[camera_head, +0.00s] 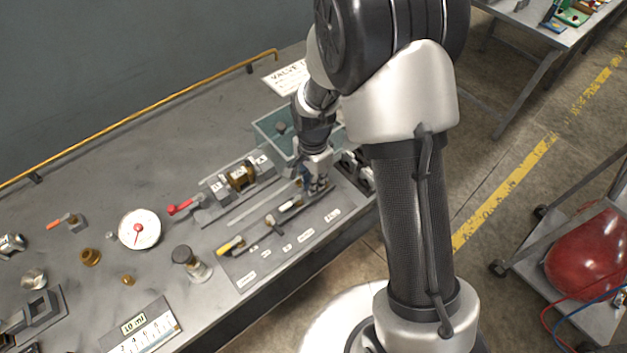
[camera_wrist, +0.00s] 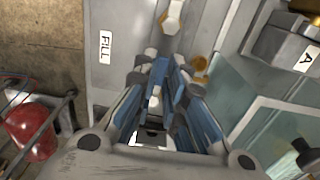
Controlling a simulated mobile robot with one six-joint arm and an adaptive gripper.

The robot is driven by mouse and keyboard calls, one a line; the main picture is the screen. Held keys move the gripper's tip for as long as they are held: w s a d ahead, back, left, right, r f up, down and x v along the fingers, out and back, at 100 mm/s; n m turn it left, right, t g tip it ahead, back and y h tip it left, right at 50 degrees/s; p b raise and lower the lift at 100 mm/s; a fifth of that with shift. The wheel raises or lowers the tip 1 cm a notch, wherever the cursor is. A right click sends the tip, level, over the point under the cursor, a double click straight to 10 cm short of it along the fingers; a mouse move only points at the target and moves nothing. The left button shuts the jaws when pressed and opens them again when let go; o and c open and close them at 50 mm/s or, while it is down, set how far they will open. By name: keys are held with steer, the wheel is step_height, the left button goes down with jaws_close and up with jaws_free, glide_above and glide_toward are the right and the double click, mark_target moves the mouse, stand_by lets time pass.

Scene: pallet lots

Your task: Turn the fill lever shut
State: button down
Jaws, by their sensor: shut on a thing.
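My gripper (camera_head: 318,187) is low over the right end of the row of valves on the bench. In the wrist view my gripper (camera_wrist: 165,72) has its blue-sided fingers closed together on a thing beside the white FILL label (camera_wrist: 105,48). The label's place suggests that this is the fill lever. The fingers hide nearly all of the lever, so its angle cannot be told. A pale six-sided fitting (camera_wrist: 172,18) with a brass edge shows just beyond the fingertips.
A teal bin (camera_head: 268,130) stands behind my gripper. A brass cylinder in a grey mount (camera_head: 240,176), a red-handled lever (camera_head: 181,207), a yellow-handled lever (camera_head: 230,245) and a round gauge (camera_head: 139,229) lie to the left.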

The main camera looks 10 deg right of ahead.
steer(key=c, duration=1.7)
jaws_free()
steer(key=shift+o, duration=0.2)
step_height(320, 180, up, 8)
